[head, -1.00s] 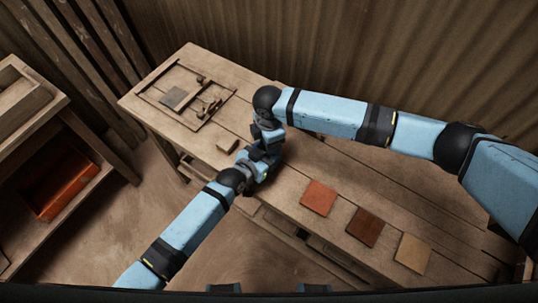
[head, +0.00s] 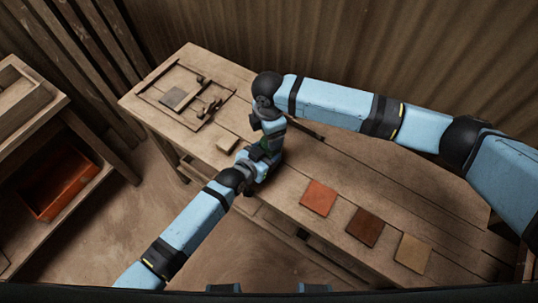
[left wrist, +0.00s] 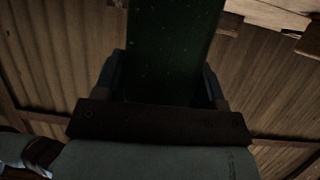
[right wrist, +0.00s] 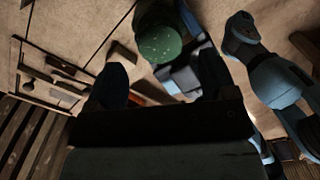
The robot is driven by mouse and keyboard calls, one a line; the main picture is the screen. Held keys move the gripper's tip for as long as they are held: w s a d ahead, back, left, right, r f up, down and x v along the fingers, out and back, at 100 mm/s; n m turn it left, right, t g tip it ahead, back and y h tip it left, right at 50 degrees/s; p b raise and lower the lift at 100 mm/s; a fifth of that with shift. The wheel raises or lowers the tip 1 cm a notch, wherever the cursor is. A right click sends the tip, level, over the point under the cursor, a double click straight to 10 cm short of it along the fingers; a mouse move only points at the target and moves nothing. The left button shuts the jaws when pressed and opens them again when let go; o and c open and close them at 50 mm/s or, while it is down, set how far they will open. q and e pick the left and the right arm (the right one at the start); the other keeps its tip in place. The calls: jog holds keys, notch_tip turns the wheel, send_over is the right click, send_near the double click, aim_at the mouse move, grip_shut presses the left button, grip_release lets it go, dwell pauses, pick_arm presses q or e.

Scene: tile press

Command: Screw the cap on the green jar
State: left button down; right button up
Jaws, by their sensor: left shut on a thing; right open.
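The green jar (left wrist: 170,50) is dark green and speckled, and it stands large between the fingers of my left gripper (left wrist: 165,90) in the left wrist view. My left gripper is shut on it above the bench. A sliver of green (head: 265,145) shows between my two wrists in the head view. The right wrist view shows a rounded, lighter green speckled top (right wrist: 160,43) beyond the fingertips. I cannot tell whether this top is the cap or part of the jar. My right gripper (right wrist: 161,82) is open with nothing between its fingers, just above the jar.
A workbench (head: 335,165) runs under both arms. A framed tray (head: 150,95) with small parts and a small wooden block (head: 228,144) are at its left end. Red (head: 318,198), brown (head: 367,227) and tan (head: 412,252) tiles lie to the right. An orange bin (head: 60,185) is at far left.

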jog(key=shift+o, duration=0.2)
jog(key=shift+r, duration=0.15)
jog(key=o, duration=0.4)
notch_tip(320, 180, up, 12)
dwell(0.3)
pick_arm(q)
jog(key=shift+c, duration=0.6)
grip_release()
